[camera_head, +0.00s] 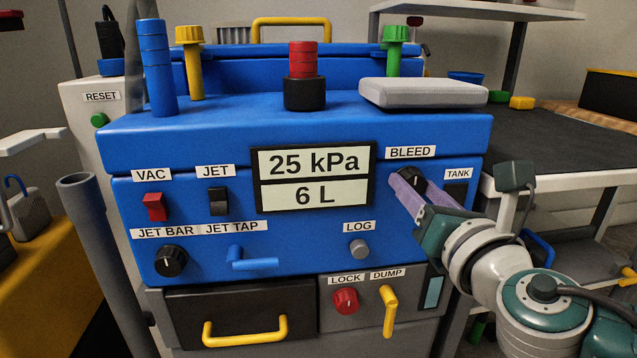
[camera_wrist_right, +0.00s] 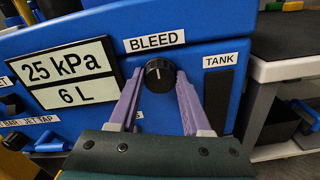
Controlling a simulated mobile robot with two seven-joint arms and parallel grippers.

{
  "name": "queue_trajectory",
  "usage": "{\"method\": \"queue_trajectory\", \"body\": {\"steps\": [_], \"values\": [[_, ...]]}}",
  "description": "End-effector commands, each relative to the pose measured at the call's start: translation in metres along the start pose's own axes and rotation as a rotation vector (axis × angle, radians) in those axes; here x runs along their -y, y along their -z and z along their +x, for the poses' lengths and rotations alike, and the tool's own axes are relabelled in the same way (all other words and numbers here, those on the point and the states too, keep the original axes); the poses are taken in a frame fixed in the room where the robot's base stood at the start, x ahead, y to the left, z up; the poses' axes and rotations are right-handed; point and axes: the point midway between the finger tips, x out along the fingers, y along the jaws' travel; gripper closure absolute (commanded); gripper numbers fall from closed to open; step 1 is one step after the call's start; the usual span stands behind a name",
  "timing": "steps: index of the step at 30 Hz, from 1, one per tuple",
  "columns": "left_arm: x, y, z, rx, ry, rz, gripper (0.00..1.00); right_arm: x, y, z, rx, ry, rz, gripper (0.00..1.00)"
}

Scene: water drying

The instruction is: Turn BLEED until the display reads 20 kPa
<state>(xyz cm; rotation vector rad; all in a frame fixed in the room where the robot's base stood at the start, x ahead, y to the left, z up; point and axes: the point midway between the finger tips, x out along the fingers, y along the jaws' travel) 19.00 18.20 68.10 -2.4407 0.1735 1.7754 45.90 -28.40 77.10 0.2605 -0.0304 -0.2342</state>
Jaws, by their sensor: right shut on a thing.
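The display (camera_head: 314,177) on the blue machine reads 25 kPa above 6 L. It shows the same in the right wrist view (camera_wrist_right: 70,77). The BLEED knob (camera_head: 411,180) is round and black, under its BLEED label, right of the display. In the right wrist view the knob (camera_wrist_right: 160,75) has a white mark pointing about straight up. My right gripper (camera_head: 408,183), with purple fingers, is shut on the knob, one finger on each side (camera_wrist_right: 160,85). The fingers partly hide the knob in the head view. My left gripper is not in view.
VAC (camera_head: 155,206) and JET (camera_head: 218,201) switches, the JET BAR knob (camera_head: 171,261), JET TAP handle (camera_head: 250,260) and LOG button (camera_head: 359,248) share the panel. LOCK (camera_head: 345,301) and DUMP (camera_head: 389,311) sit below. A dark-topped table (camera_head: 560,150) stands right.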

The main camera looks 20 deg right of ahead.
Motion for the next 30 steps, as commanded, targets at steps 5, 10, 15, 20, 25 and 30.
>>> {"method": "queue_trajectory", "body": {"steps": [5,10,15,20,25,30], "values": [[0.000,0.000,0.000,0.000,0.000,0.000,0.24,0.000,0.000,0.000,0.000,0.000,0.000,0.80],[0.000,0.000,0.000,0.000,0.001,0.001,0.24,0.000,0.000,0.000,0.000,0.000,0.000,0.99],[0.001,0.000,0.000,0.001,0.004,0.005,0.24,0.000,0.000,0.000,0.000,0.001,0.001,1.00],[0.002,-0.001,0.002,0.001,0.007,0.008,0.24,0.000,0.001,0.000,0.000,0.000,0.025,1.00],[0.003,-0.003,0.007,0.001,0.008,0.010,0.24,0.001,0.002,0.000,0.000,0.000,0.095,1.00],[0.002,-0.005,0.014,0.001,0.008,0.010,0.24,0.001,0.003,0.000,0.001,0.001,0.220,1.00]]}}
